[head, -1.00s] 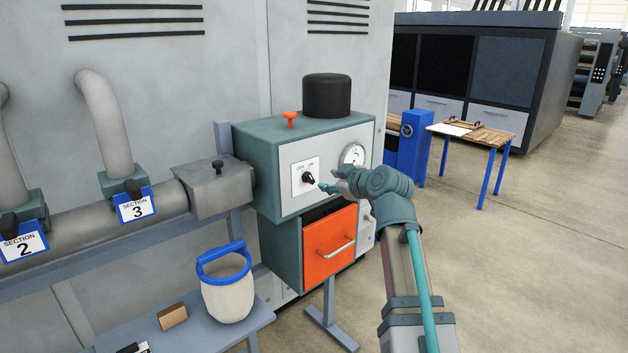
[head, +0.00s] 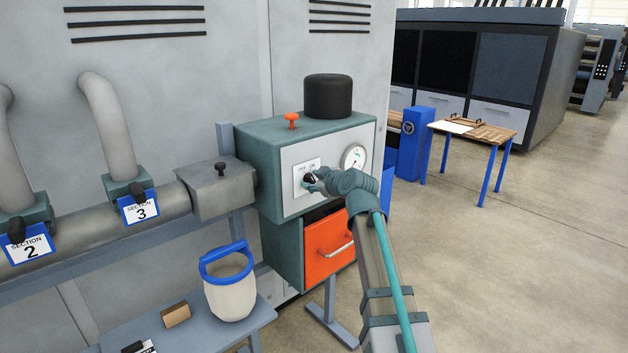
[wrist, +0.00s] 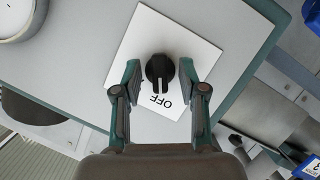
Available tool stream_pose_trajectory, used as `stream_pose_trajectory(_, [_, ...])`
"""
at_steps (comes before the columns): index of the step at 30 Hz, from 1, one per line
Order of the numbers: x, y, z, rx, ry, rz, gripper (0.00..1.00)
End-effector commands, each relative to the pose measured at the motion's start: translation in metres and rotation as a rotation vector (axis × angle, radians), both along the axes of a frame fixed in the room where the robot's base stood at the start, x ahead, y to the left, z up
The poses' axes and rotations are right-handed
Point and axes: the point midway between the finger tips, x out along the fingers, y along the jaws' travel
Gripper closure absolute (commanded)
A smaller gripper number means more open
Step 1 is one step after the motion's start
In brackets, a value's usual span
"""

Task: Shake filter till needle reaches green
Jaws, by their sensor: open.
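My gripper (wrist: 159,97) is open, its two fingers on either side of the black rotary switch (wrist: 159,68) on the white OFF/ON plate (wrist: 187,48). I cannot tell whether the fingers touch the knob. In the wrist view the knob's white mark points at OFF. In the head view my gripper (head: 314,182) is at the switch on the machine's front panel and partly hides it. A round gauge (head: 354,158) with a green part is to the right of the switch; its needle is too small to read. The orange drawer (head: 328,246) with a handle is shut below.
A white filter bucket with a blue rim (head: 232,294) stands on the low grey bench (head: 205,335). An orange knob (head: 292,120) and black cylinder (head: 328,96) are on the machine's top. A wooden table (head: 478,135) stands at right. The floor at right is clear.

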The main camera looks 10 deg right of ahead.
Motion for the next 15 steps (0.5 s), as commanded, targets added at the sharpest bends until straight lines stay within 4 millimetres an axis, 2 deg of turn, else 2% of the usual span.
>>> stream_pose_trajectory(6, [0.0, 0.0, -0.0002, 0.0, 0.0, 0.0, 0.58])
stream_pose_trajectory(13, [-0.0001, 0.0, 0.0, 0.0, 0.0, 0.0, 0.97])
stream_pose_trajectory(15, [-0.0001, 0.0, 0.0, 0.0, 0.0, 0.0, 1.0])
